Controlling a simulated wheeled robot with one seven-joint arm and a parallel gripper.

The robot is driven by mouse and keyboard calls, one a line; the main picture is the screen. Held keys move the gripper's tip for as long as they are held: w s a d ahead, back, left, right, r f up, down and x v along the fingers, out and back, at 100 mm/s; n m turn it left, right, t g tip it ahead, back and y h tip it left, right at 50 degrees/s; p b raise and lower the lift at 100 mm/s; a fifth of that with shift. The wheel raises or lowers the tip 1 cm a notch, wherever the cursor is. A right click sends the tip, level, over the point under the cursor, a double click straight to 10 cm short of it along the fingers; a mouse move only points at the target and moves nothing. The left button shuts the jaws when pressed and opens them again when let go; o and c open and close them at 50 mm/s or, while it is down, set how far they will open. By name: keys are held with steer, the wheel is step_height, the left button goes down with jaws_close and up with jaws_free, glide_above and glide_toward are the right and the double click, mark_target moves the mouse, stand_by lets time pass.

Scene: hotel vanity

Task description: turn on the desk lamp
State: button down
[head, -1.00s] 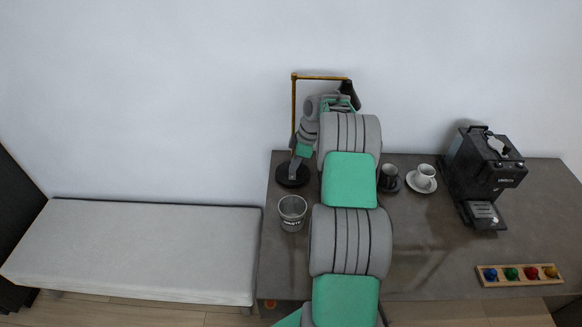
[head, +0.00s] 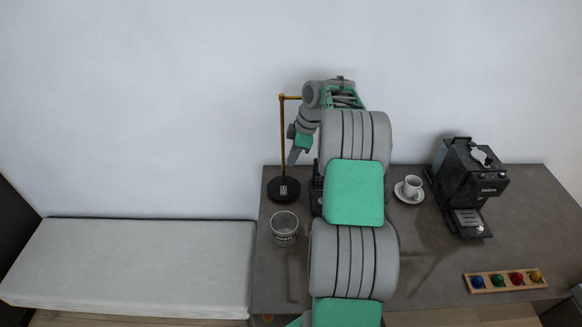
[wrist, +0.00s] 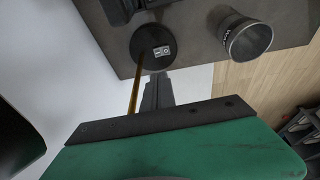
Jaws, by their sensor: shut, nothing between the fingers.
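The desk lamp has a round black base (head: 284,190) at the back left of the grey counter, with a thin brass pole (head: 281,135). A small light-coloured rocker switch (wrist: 162,51) shows on the base in the wrist view. The lamp's shade is hidden behind my arm in the head view, and I cannot tell whether it is lit. My gripper (head: 292,159) points down, shut and empty, above the base and just right of the pole. In the wrist view its fingertips (wrist: 157,75) appear just short of the base, next to the pole.
A grey waste bin (head: 284,229) stands in front of the lamp. A dark object (head: 316,190), partly hidden, is right of the base. A cup on a saucer (head: 410,190), a coffee machine (head: 468,185) and a tray of coloured knobs (head: 505,281) are to the right. A bench (head: 130,265) is left.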

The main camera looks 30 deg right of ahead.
mark_target(283, 187)
steer(key=x, duration=0.3)
steer(key=p+x, duration=0.1)
steer(key=x, duration=0.3)
steer(key=d+x, duration=0.1)
steer(key=x, duration=0.3)
steer(key=shift+f+p, duration=0.35)
steer(key=shift+p, duration=0.05)
steer(key=shift+f, duration=0.45)
